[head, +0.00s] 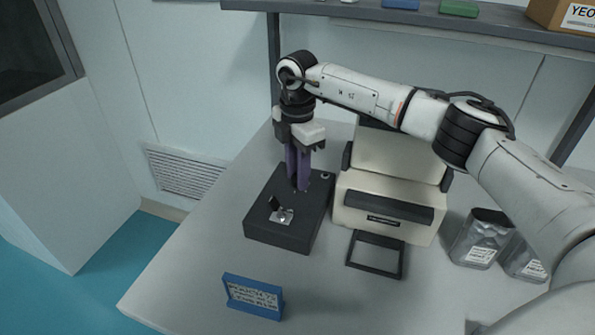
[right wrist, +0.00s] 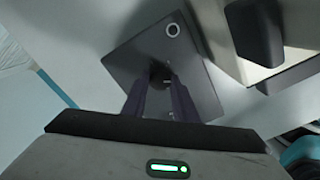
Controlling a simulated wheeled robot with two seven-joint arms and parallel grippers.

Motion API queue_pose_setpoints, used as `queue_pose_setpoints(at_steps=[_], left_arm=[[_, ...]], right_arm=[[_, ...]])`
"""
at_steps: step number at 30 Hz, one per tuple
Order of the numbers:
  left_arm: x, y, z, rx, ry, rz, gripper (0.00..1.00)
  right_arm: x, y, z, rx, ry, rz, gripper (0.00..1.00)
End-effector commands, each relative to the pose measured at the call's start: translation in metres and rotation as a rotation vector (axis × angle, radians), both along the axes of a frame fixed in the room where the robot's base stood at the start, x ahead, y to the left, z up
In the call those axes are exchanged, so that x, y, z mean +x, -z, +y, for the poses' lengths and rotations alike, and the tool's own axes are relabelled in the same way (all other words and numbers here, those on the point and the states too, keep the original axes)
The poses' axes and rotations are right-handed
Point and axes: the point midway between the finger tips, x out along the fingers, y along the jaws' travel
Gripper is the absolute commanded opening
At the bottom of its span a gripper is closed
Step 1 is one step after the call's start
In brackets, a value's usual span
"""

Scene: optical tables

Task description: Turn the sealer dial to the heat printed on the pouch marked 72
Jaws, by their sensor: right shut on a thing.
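My right gripper (head: 302,187) reaches down from above onto the dark control box (head: 262,226). Its purple fingers are shut on a small dark knob, which I take to be the dial (right wrist: 159,74). In the head view the fingers hide the knob, and its setting cannot be read. The cream sealer (head: 384,219) stands just right of the box. Two silver pouches with white labels, a nearer-left one (head: 470,236) and another (head: 523,262), stand at the right; their print is too small to read. My left gripper is not in view.
A blue sign (head: 253,297) with hard-to-read writing stands at the table's front. The box carries a small black lever on a silver plate (head: 283,217) and a pale ring (head: 325,176). A dark frame (head: 376,254) lies before the sealer. A shelf (head: 400,17) runs above.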

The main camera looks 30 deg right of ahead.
Motion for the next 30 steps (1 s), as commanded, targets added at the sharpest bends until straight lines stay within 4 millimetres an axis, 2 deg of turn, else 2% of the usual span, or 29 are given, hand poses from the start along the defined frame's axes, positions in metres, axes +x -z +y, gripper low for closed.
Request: queue_pose_setpoints(at_steps=[19,20,22,23,30], left_arm=[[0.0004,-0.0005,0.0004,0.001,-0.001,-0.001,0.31],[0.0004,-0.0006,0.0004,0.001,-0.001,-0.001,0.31],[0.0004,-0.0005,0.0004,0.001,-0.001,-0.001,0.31],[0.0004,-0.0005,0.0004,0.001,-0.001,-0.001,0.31],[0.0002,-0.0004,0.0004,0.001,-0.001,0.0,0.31]], right_arm=[[0.0016,-0.0023,-0.0022,-0.004,0.054,-0.006,0.04],[0.0016,-0.0023,-0.0022,-0.005,0.054,-0.006,0.29],[0.0015,-0.0022,-0.002,-0.004,0.054,-0.006,0.41],[0.0014,-0.002,-0.0019,-0.004,0.054,-0.005,0.45],[0.0006,-0.0008,-0.0009,-0.002,0.052,-0.002,0.45]])
